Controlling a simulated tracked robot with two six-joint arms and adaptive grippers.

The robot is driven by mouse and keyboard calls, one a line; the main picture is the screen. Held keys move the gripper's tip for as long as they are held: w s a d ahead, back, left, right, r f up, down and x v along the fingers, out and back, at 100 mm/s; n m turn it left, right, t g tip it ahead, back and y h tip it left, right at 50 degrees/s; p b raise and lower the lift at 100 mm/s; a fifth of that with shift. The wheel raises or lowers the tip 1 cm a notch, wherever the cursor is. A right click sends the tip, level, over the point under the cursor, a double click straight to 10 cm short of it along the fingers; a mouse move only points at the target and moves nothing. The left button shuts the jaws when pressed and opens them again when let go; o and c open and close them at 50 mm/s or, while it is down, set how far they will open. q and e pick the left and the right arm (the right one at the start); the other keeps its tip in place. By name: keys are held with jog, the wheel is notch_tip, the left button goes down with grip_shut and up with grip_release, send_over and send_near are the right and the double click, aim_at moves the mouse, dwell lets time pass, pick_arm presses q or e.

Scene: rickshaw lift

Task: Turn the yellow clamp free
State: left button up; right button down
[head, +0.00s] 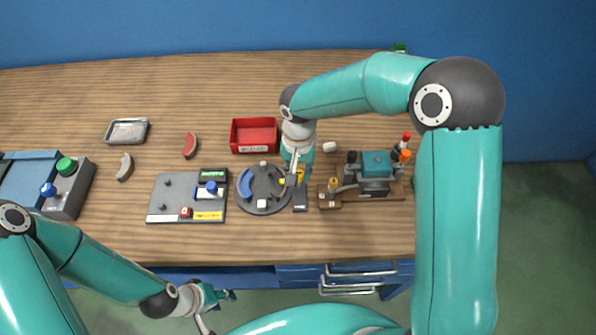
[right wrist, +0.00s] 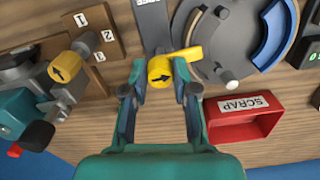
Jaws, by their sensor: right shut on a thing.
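The yellow clamp has a round knob with a black arrow and a yellow lever, and sits at the edge of the round grey plate (head: 275,204). In the right wrist view its knob (right wrist: 160,71) lies between the fingertips of my right gripper (right wrist: 160,82), which is shut on it. In the head view my right gripper (head: 297,176) comes down over the clamp and hides part of it; the yellow lever (head: 284,181) shows beside it. My left gripper (head: 217,309) is open and empty, in front of the table's front edge.
A red scrap bin (head: 254,148) stands behind the plate. A teal vise-like fixture (head: 376,166) with another yellow knob (right wrist: 65,67) is to the right. A grey panel (head: 175,192) is left of the plate. Loose curved pieces, red (head: 190,145) and grey (head: 125,167), lie further left.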

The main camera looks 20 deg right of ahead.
jog(key=n+b, duration=0.1)
jog(key=n, duration=0.2)
jog(key=n+b, duration=0.1)
jog(key=n, duration=0.3)
jog(key=shift+w+n, duration=0.1)
jog(key=shift+n, duration=0.3)
jog(key=n, duration=0.4)
jog(key=shift+r, duration=0.1)
jog(key=n, duration=0.4)
jog(key=shift+w+d+n, duration=0.1)
jog(key=shift+n, duration=0.3)
jog(key=c, duration=1.1)
grip_release()
jog(key=shift+c, duration=0.2)
jog(key=shift+o, duration=1.2)
